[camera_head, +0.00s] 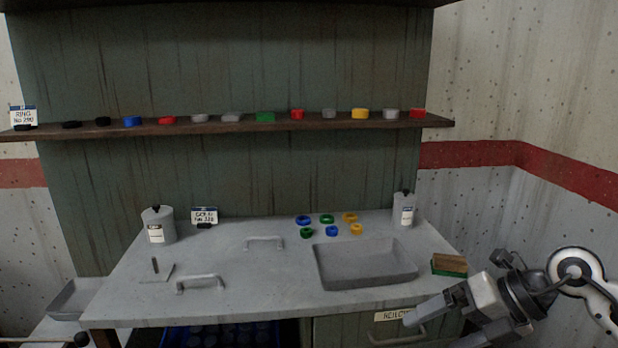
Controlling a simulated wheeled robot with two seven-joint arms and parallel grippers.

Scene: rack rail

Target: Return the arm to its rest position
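My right gripper (430,331) is at the lower right, in front of the table's right front corner and close to the drawer front. Its two pale fingers point left and are spread apart, with nothing visible between them. The lower finger is partly cut off by the bottom edge. My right arm (576,272) comes in from the right edge. My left gripper is not in view.
The grey table (225,260) carries several coloured rings (327,219), a sunken tray (365,281), two lidded canisters and handles. A green-and-brown block (449,265) lies near the gripper. A shelf (240,125) holds a row of rings. A handled drawer (345,333) sits below.

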